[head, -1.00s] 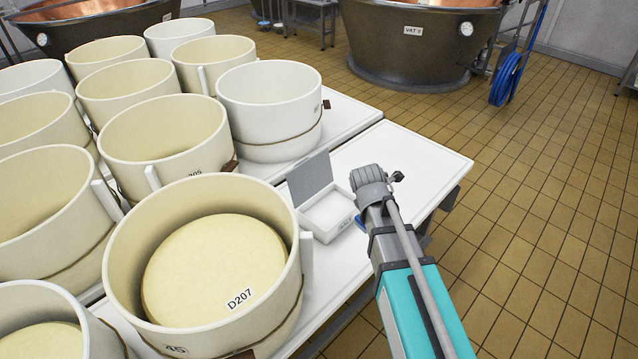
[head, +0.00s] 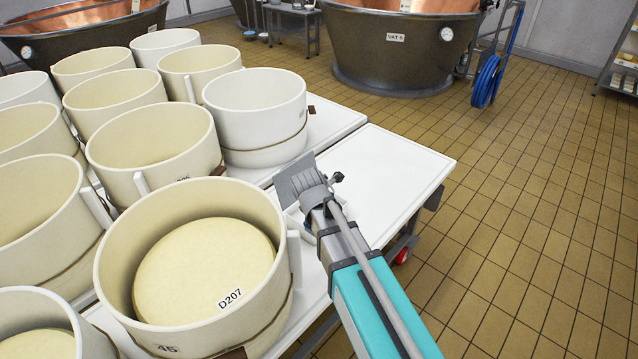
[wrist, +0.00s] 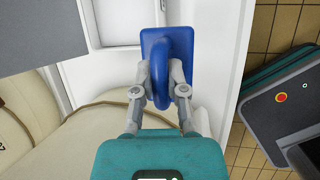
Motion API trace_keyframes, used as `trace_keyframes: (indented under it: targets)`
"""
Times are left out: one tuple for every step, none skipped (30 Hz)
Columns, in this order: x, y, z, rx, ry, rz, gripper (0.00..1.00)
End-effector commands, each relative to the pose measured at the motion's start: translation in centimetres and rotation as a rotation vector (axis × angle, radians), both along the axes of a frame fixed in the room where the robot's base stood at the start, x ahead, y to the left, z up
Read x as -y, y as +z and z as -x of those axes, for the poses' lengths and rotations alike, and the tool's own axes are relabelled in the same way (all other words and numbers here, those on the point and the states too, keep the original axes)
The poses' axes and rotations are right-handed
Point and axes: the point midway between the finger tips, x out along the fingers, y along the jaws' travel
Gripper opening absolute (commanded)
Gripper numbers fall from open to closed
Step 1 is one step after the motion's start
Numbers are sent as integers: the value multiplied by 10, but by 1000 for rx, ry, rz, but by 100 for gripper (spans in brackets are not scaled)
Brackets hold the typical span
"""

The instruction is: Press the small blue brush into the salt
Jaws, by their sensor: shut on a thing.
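The small blue brush (wrist: 184,48) shows in the wrist view, with a flat blue back and a looped handle. My gripper (wrist: 163,78) is shut on that handle. The salt box is a white tray with a grey raised lid (head: 296,180); its white inside and rim (wrist: 112,22) show at the top of the wrist view, just left of the brush. In the head view my arm hides the brush and most of the box. I cannot tell whether the brush touches the box rim, and its bristles and the salt itself are not clearly seen.
The white table (head: 385,185) is clear to the right of the box. A large cream mould (head: 115,240) holding a cheese marked D207 (head: 195,270) stands close on the left, with several more moulds behind. The tiled floor (head: 510,240) is open on the right.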

Motion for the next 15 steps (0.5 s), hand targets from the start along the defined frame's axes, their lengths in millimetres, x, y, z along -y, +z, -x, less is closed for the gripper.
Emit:
trace_keyframes:
  targets:
    - [1, 0, 0, 0, -2, 0, 0]
    - [1, 0, -1, 0, -2, 0, 0]
    - [2, 0, -1, 0, -3, 0, 0]
    - [2, 0, -1, 1, -4, 0, 0]
    - [3, 0, -1, 0, -5, 0, 0]
    - [3, 0, -1, 0, -5, 0, 0]
    - [3, 0, -2, 0, -6, -1, 0]
    - [4, 0, -2, 0, -6, -1, 0]
    - [3, 0, -4, 1, -7, 0, 0]
    - [3, 0, -5, 0, -8, 0, 0]
    - [3, 0, -7, 0, -8, 0, 0]
    - [3, -1, -9, 0, -8, 0, 0]
    - [2, -1, -12, 0, -8, 0, 0]
    - [2, -1, -15, 0, -9, 0, 0]
    - [1, -1, -19, 0, -9, 0, 0]
